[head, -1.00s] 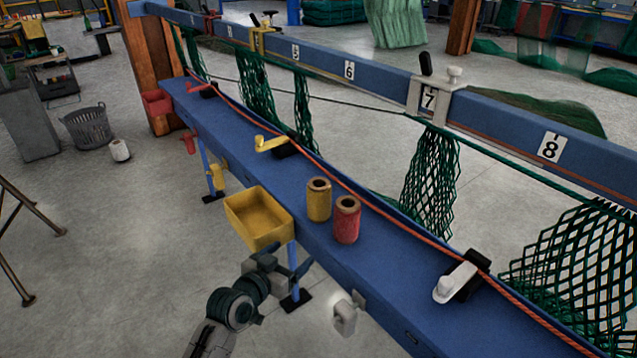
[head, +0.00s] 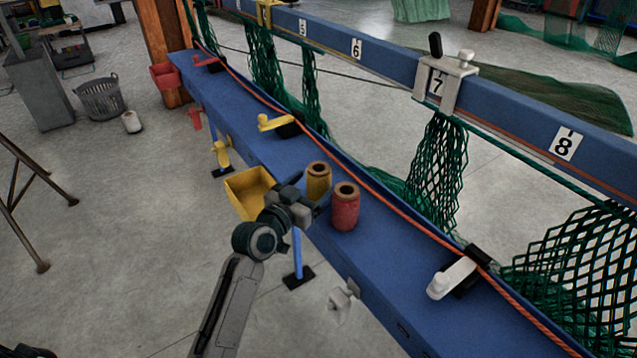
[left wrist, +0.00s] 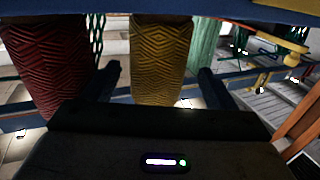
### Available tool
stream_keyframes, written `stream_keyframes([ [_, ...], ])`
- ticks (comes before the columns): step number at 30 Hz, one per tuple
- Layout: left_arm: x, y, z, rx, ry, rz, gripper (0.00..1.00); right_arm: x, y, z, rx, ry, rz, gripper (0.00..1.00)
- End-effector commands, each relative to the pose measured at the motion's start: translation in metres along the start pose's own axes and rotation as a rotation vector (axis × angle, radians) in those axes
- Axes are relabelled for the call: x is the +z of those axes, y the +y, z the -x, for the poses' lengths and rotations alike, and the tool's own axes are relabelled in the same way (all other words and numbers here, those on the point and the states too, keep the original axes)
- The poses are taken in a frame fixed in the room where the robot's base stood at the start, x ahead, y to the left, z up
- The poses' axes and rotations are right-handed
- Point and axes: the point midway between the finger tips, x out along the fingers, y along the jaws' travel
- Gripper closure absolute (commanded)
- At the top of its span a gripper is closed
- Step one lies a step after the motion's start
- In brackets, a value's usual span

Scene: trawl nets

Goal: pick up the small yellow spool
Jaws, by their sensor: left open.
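The small yellow spool (head: 318,178) stands upright on the blue bench (head: 390,250), beside a red spool (head: 345,208). My left gripper (head: 308,202) is at the near side of the yellow spool and hides its lower part in the head view. In the left wrist view, the yellow spool (left wrist: 160,58) appears centred between the two open fingers (left wrist: 160,82), with the red spool (left wrist: 48,65) to the left. I cannot tell whether the fingertips reach around the spool or stop just short of it. My right gripper is not in view.
A yellow tray (head: 240,200) hangs at the bench's near edge, behind my left wrist. An orange rope (head: 390,198) runs along the bench's far side. A white clamp (head: 452,278) sits further right. The bench between the red spool and this clamp is clear.

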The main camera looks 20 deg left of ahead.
Motion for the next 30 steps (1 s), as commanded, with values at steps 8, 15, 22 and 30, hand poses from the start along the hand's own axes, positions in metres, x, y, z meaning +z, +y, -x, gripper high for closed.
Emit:
stream_keyframes([
  [8,-0.005,0.003,-0.035,-0.001,0.001,0.002,0.21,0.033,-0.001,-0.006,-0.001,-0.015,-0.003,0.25],
  [15,-0.003,0.002,-0.041,-0.002,0.000,0.000,0.21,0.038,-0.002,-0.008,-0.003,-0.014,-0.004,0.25],
  [22,-0.003,0.002,-0.041,-0.002,0.000,0.000,0.51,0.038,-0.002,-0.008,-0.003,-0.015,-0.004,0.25],
  [30,-0.003,0.002,-0.041,-0.002,0.001,0.000,0.72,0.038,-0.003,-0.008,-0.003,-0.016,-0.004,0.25],
])
